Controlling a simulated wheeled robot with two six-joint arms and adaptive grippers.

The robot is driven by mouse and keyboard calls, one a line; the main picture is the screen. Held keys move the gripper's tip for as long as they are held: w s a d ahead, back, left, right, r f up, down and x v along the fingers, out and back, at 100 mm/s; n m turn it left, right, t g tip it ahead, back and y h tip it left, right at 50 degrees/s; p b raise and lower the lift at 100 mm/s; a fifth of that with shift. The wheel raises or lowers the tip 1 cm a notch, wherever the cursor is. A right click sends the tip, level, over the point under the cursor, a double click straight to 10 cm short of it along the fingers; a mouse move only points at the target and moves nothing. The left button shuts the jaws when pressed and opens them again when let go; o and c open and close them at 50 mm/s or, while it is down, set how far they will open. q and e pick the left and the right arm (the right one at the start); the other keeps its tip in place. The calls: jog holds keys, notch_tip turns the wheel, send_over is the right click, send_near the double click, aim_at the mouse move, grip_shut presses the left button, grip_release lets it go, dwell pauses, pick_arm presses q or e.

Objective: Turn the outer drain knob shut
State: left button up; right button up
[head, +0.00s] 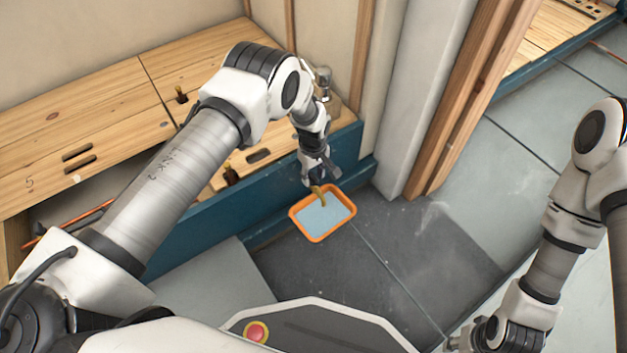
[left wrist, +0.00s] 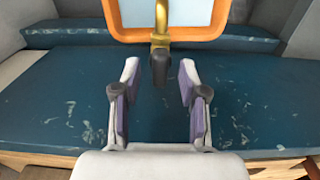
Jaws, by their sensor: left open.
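The drain is a brass pipe (head: 319,194) low at the blue face of the bench, with its end over the orange tray. In the left wrist view, the brass pipe (left wrist: 160,40) shows at the top middle with a dark knob (left wrist: 160,68) on its near end. My left gripper (left wrist: 159,77) is open, with one fingertip on each side of the knob and gaps visible on both sides. In the head view my left gripper (head: 317,180) points down just above the pipe and hides the knob.
An orange tray (head: 295,222) with a pale blue inside lies on the dark floor below the drain. Two dark-handled brass valves (head: 181,96) (head: 230,174) and a chrome fitting (head: 323,82) stand at the wooden bench (head: 90,95). The grey floor (head: 400,240) to the right is clear.

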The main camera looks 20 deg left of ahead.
pick_arm(q)
jog(key=shift+f, duration=0.35)
jog(key=shift+r, duration=0.1)
grip_shut()
